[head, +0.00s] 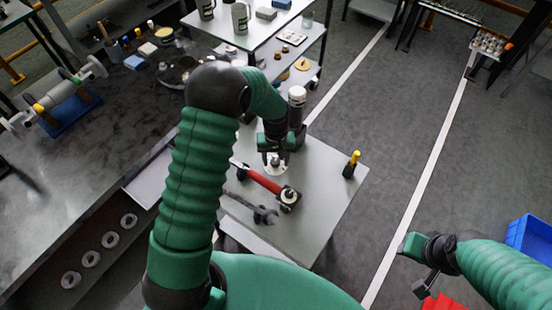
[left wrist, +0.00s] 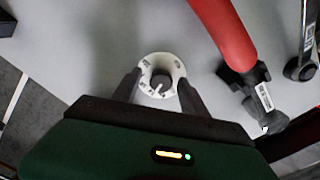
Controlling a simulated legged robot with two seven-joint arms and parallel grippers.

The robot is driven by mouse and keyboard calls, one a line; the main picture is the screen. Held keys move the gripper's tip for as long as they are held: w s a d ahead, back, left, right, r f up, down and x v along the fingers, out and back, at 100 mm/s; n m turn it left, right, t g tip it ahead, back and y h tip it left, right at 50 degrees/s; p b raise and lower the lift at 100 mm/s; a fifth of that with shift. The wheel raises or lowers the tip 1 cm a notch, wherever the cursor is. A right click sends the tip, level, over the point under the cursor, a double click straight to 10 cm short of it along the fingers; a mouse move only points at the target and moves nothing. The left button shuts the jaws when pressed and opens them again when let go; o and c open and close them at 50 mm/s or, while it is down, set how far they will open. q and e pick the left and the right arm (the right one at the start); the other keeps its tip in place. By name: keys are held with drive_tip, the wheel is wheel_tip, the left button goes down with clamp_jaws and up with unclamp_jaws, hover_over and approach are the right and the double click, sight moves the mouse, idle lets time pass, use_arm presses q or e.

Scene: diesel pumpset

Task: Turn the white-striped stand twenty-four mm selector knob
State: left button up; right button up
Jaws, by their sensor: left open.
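The selector knob (left wrist: 161,77) sits in a white marked dial ring in the left wrist view; a white pointer stripe shows on it. In the head view its white dial (head: 275,168) is on the grey stand top (head: 325,200), partly hidden by my gripper. My left gripper (head: 276,156) is over the dial, pointing down. In the left wrist view its open fingers (left wrist: 160,92) stand on either side of the knob, with a gap visible; I cannot tell whether either touches it. My right gripper (head: 422,284) hangs at the lower right, away from the stand; its jaws are unclear.
A red-handled tool (head: 262,181) and a grey wrench (head: 248,207) lie close to the dial on the stand. A yellow-topped black item (head: 351,165) stands near the right edge. A blue bin (head: 531,238) is at the right. The stand's front right is clear.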

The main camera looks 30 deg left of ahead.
use_arm(q)
drive_tip(key=shift+w+a+f, duration=0.1)
drive_tip(key=shift+a, duration=0.1)
drive_tip(key=shift+c, duration=1.2)
drive_tip(key=shift+d, duration=0.1)
clamp_jaws()
drive_tip(key=shift+n, duration=0.3)
drive_tip(key=n+p, duration=0.2)
drive_tip(key=n, duration=0.4)
drive_tip(key=n+p, duration=0.2)
drive_tip(key=n, duration=0.2)
drive_tip(key=shift+n, duration=0.3)
drive_tip(key=shift+n+p, duration=0.6)
drive_tip(key=shift+n, duration=0.6)
